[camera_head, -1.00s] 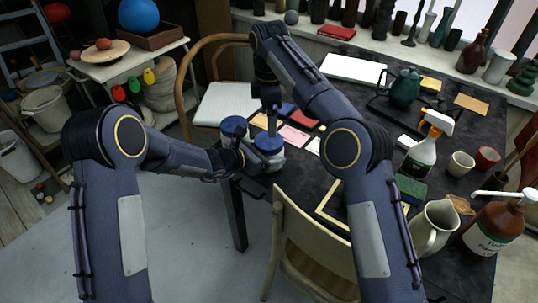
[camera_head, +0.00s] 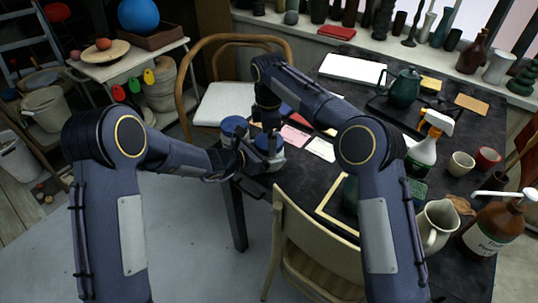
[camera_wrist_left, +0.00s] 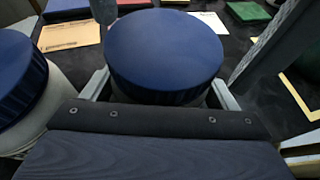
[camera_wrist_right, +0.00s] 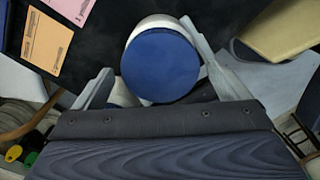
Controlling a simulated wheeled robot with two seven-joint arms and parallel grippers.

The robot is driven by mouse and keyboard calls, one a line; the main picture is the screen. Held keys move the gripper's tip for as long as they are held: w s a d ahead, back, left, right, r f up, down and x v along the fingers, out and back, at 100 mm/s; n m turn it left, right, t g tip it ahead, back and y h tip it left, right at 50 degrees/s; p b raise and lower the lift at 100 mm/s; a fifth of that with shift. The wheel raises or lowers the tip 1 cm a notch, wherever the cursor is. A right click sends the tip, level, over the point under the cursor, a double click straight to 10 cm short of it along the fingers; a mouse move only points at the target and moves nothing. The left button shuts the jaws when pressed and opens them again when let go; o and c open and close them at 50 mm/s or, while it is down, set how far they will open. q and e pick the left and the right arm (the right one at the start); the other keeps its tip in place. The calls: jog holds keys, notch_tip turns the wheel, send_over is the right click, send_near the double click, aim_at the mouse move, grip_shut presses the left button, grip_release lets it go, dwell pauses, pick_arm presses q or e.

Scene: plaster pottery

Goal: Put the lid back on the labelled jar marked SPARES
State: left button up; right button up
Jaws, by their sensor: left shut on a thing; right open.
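Two jars with blue lids stand near the table's left corner. My left gripper (camera_head: 262,164) is shut around the right-hand jar, whose blue lid (camera_head: 268,141) sits between the fingers in the left wrist view (camera_wrist_left: 165,50). The other blue-topped jar (camera_head: 233,126) is just left of it, with its pale body partly seen in the left wrist view (camera_wrist_left: 15,85). My right gripper (camera_head: 268,122) is open above the held jar; in the right wrist view a blue lid (camera_wrist_right: 160,65) over a pale body lies between its fingers. No SPARES label is readable.
Cards (camera_wrist_right: 47,43) and booklets lie on the dark table behind the jars. A pale chair (camera_head: 300,245) stands at the table's front, a bentwood chair (camera_head: 225,105) behind. A spray bottle (camera_head: 425,150), teapot (camera_head: 404,88) and jug (camera_head: 436,225) stand farther right.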

jog(key=shift+f, duration=0.35)
jog(key=shift+c, duration=0.4)
jog(key=c, duration=0.9)
jog(key=m, duration=0.3)
jog(key=o, duration=1.1)
jog(key=shift+c, duration=0.2)
jog(key=shift+r, duration=2.3)
jog(key=shift+c, duration=0.2)
